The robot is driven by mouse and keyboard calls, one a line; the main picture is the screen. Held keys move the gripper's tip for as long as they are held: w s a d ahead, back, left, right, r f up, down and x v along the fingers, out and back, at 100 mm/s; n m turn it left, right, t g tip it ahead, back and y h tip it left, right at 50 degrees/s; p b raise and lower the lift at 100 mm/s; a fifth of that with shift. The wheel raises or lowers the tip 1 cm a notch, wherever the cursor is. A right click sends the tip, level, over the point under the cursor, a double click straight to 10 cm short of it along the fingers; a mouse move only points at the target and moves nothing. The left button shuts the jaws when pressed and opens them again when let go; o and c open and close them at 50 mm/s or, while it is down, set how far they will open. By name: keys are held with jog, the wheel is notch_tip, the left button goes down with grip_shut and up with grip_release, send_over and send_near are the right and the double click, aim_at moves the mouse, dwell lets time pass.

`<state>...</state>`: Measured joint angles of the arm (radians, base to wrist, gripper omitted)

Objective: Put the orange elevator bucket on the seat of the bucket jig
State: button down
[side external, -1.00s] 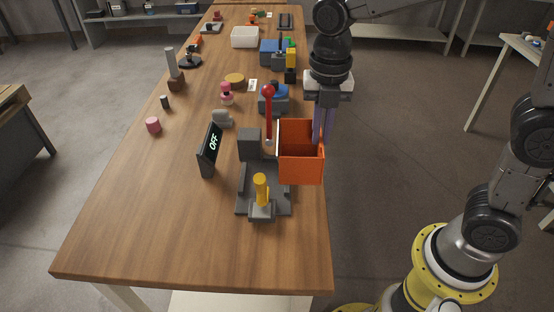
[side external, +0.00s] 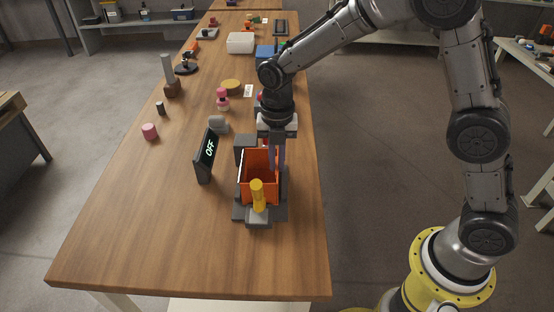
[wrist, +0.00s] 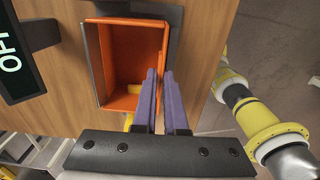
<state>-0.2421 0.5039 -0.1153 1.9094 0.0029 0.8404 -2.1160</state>
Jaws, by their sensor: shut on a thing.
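The orange elevator bucket (side external: 244,188) is an open-topped box, upright, over the dark grey bucket jig (side external: 279,212). It stands between the jig's grey rear block (side external: 245,143) and the yellow-handled clamp (side external: 257,194) at the front. I cannot tell whether its underside touches the seat, which the bucket hides. My gripper (side external: 276,166) is shut on the bucket's right wall. In the wrist view the purple fingers of my gripper (wrist: 160,78) straddle that wall, and the inside of the bucket (wrist: 130,60) is empty.
A black display reading OFF (side external: 205,157) stands just left of the jig. A grey rounded piece (side external: 218,125), a pink cylinder (side external: 150,131) and a pink figure-like part (side external: 222,99) are farther back. The table's front left is clear.

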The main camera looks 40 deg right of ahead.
jog(key=shift+f, duration=0.1)
jog(key=c, duration=1)
grip_release()
notch_tip(320, 180, up, 12)
jog(key=shift+r, duration=0.2)
